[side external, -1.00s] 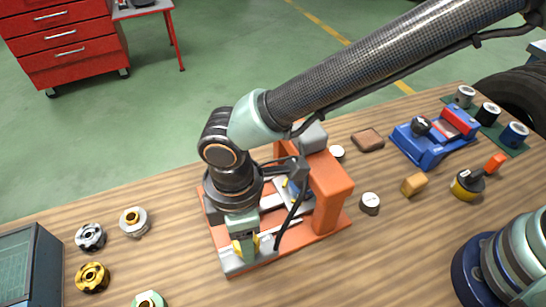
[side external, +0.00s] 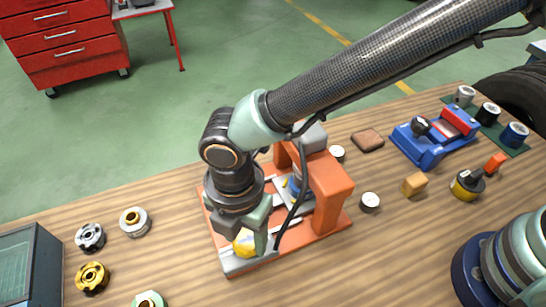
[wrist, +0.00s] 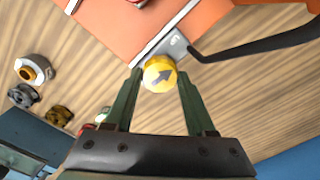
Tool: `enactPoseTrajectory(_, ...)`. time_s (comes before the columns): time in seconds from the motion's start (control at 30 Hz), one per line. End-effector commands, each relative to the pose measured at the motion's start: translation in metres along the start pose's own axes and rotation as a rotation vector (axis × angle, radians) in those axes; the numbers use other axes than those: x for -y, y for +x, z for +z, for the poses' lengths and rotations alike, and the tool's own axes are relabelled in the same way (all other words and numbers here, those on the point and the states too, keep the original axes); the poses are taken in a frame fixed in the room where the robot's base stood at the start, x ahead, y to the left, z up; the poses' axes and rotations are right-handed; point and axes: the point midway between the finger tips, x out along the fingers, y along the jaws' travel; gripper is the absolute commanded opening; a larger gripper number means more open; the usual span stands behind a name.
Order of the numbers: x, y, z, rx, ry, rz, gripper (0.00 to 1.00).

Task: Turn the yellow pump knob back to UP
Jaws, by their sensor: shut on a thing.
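The yellow pump knob (side external: 245,243) sits at the front of the orange press frame (side external: 335,190), on its grey front strip (side external: 243,265). The wrist view shows the round knob (wrist: 160,74) face on, with a dark arrow pointing up and to the right. A grey plate (wrist: 174,46) with a small white mark lies just beyond it. My gripper (side external: 247,245) points down over the knob and is shut on it. In the wrist view its green fingers (wrist: 160,78) stand on either side of the knob. The label wording is too small to read.
A black lever (wrist: 255,45) runs close beside the knob. Several round fittings (side external: 92,277) lie at the left near a dark bin (side external: 45,262). A blue vise (side external: 430,145), a wooden block (side external: 414,184) and a white-topped cap (side external: 370,202) lie to the right.

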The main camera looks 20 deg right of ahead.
Motion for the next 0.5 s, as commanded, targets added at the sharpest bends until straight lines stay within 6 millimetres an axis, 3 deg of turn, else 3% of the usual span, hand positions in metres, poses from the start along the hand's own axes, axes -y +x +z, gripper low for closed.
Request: enactPoseTrajectory(0.5,0.0005,-0.0019,0.0002,0.0,-0.099,-0.002,0.0)
